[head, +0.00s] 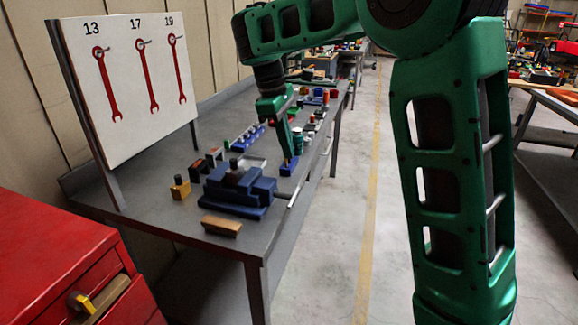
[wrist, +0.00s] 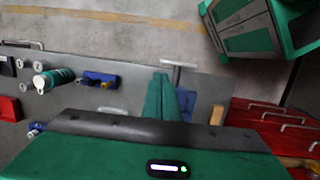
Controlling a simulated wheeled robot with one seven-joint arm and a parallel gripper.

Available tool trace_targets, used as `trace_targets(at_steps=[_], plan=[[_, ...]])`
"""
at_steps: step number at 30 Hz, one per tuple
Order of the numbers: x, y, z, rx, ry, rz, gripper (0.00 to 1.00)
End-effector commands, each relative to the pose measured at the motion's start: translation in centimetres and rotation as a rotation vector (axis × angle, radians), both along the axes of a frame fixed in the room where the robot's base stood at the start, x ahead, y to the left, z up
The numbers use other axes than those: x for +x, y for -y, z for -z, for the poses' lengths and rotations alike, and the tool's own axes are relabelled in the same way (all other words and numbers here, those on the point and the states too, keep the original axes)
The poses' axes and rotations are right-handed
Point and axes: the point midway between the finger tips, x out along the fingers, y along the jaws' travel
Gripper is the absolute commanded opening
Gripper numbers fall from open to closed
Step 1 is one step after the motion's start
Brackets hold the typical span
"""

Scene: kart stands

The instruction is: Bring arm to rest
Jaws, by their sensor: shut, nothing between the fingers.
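My green arm reaches over the grey workbench (head: 240,240) from the right of the head view, bent at the elbow. My gripper (head: 289,156) points down above the bench, just beyond the blue vise (head: 238,190). Its fingers are together with nothing between them. In the wrist view my gripper (wrist: 170,80) also shows closed, with the bench surface behind it. How far the fingertips are from the small blue item below them is hard to tell.
A white board (head: 130,85) with red wrenches marked 13, 17 and 19 stands at the bench's left. A wooden block (head: 221,226) and a yellow block (head: 180,188) lie near the vise. A red cabinet (head: 50,245) stands front left. Open floor (head: 345,230) runs along the bench.

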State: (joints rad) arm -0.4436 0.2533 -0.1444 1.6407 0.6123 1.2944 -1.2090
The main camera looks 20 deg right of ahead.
Motion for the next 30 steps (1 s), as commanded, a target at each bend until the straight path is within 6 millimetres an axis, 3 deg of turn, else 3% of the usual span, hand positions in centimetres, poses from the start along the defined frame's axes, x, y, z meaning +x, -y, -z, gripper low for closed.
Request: trace_targets(at_steps=[6,17,20,23,27,30], plan=[[0.3,-0.5,-2.6,0.000,0.001,0.000,0.00],[0.2,-0.1,-3.7,0.002,0.001,0.014,0.00],[-0.9,2.2,-3.7,0.004,0.009,0.079,0.00],[-3.3,6.3,-3.5,0.010,0.023,0.206,0.00],[-8.6,12.4,-2.5,0.023,0.053,0.440,0.00],[-12.9,15.7,-1.3,0.035,0.075,0.607,0.00]])
